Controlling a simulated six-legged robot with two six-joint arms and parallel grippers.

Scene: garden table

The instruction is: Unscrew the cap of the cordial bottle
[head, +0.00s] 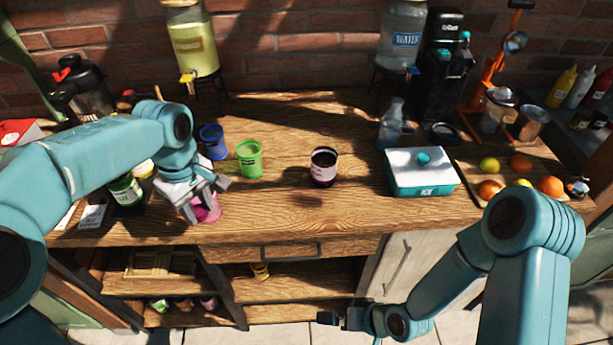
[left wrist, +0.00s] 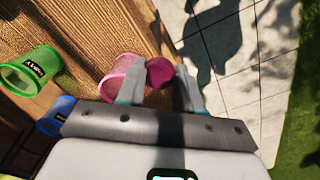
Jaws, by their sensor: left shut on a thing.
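The left wrist view shows the pink cup (left wrist: 122,75) at the fingers (left wrist: 158,85). My right gripper (head: 335,319) is low in front of the table, far from these things; its jaws are unclear.
A green cup (head: 249,159) and a blue cup (head: 213,141) stand near my left gripper. A white and teal box (head: 420,172), a clear bottle (head: 392,125) and a fruit board (head: 470,184) are right. Drink dispensers line the back wall. The front middle is clear.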

